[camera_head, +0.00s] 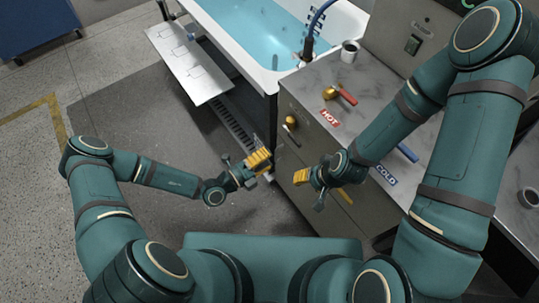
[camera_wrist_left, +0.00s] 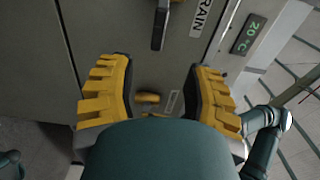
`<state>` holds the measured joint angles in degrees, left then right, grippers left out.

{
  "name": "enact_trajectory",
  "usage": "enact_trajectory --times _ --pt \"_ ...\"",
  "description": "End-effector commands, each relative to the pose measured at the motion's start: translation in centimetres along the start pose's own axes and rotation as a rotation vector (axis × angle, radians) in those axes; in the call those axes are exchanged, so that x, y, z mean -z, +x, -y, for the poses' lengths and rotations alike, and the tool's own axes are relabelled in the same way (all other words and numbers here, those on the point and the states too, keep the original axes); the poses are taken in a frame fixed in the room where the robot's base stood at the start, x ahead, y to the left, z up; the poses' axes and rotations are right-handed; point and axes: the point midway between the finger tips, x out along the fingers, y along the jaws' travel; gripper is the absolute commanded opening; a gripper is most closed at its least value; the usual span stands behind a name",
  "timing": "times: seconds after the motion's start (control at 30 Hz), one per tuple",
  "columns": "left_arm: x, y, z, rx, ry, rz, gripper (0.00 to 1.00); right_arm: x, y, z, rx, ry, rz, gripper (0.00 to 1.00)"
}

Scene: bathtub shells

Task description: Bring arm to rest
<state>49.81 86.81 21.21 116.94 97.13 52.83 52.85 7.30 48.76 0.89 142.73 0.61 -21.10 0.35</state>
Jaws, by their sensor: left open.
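My left gripper (camera_head: 259,160) has yellow ridged fingers and is near the lower front of the grey cabinet (camera_head: 292,160), under the tub's corner. In the left wrist view its two fingers (camera_wrist_left: 158,92) stand wide apart with nothing between them. Behind the gap are the cabinet front and a small yellow knob (camera_wrist_left: 148,98). My right gripper (camera_head: 302,177) shows yellow fingers in front of the cabinet. It is small and seen from above, so I cannot tell whether it is open.
The bathtub (camera_head: 268,80) holds blue water. A counter carries a red HOT lever (camera_head: 348,95), a blue COLD lever (camera_head: 407,153) and a mug (camera_head: 349,51). A white panel (camera_head: 188,62) sticks out beside the tub. The floor (camera_head: 130,110) at left is clear.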

Motion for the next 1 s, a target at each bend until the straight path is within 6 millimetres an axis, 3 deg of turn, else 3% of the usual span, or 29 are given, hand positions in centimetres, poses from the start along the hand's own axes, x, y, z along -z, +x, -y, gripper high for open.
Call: enact_trajectory --times 0.43,0.57,0.67,0.8,0.9,1.0 --pt "0.1 0.0 0.0 -0.001 0.004 -0.005 0.50 0.0 0.0 0.0 0.000 0.000 0.000 0.50" --pt "2.1 0.0 0.4 -0.019 0.102 -0.117 0.50 0.0 0.0 0.0 0.000 0.000 0.000 0.50" --pt "5.8 -0.8 0.8 -0.043 0.307 -0.338 0.50 0.0 0.0 0.0 0.000 0.000 0.000 0.50" --pt "11.1 -4.4 0.2 -0.052 0.746 -0.758 0.50 0.0 0.0 0.0 0.000 0.000 0.000 0.50" --pt "12.6 -7.8 -0.8 -0.021 1.089 -1.048 0.50 0.0 0.0 0.0 0.000 0.000 0.000 0.50" --pt "12.0 -10.8 -1.6 0.041 1.444 -1.312 0.50 0.0 0.0 0.0 0.000 0.000 0.000 0.50"
